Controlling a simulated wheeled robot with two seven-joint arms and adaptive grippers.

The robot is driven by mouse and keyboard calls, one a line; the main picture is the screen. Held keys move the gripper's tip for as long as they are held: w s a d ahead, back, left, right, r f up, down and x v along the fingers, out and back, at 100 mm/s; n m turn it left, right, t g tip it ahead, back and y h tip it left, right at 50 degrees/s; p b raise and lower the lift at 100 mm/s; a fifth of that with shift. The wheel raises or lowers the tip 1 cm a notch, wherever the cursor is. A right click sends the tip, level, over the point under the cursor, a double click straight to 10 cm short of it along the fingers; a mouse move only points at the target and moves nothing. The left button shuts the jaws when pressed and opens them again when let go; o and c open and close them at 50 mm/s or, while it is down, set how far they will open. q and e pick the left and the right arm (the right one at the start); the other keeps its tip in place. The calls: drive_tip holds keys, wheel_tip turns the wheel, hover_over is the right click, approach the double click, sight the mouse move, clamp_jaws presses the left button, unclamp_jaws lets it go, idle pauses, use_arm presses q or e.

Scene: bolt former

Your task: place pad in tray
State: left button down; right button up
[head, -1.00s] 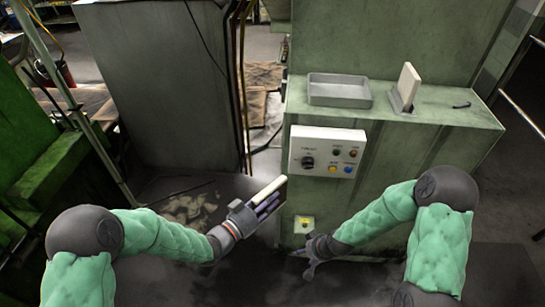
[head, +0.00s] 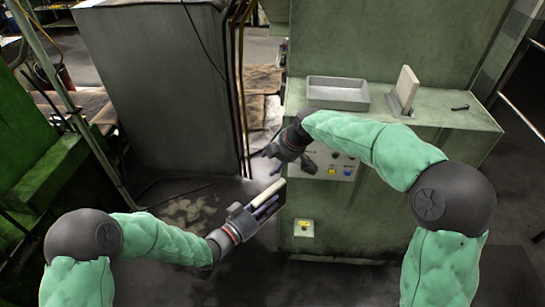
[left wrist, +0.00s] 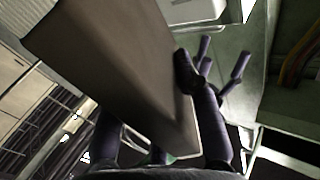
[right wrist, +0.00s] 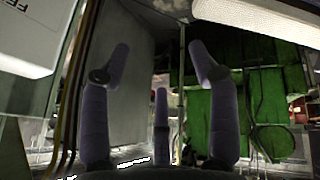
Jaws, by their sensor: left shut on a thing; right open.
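A pale, flat pad (head: 270,192) is held in my left gripper (head: 262,205), which is shut on it, low in front of the green machine and left of its front face. In the left wrist view the pad (left wrist: 105,60) is a large tilted slab between the fingers. My right gripper (head: 272,158) is open and empty just above the pad, apart from it as far as I can tell. Its spread fingers show in the right wrist view (right wrist: 160,75). The shallow grey tray (head: 336,104) lies on the machine ledge, above and right of both grippers, and looks empty.
A similar pale plate (head: 407,88) stands upright in a holder right of the tray. A small dark part (head: 460,107) lies on the ledge (head: 440,120). My right forearm partly covers the control panel (head: 347,171).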

sight(272, 186)
drive_tip(key=s+r+n+g+h, duration=0.45)
drive_tip(key=s+r+n, duration=0.3)
drive_tip(key=n, duration=0.25)
drive_tip(key=shift+t, duration=0.45)
drive_tip(key=f, duration=1.1)
drive_tip(key=shift+w+a+f, duration=0.2)
drive_tip(key=shift+w+f, duration=0.15)
drive_tip(key=shift+w, duration=0.05)
clamp_jaws()
use_arm(q)
drive_tip(key=c, duration=0.8)
unclamp_jaws()
drive_tip(key=shift+c, duration=0.2)
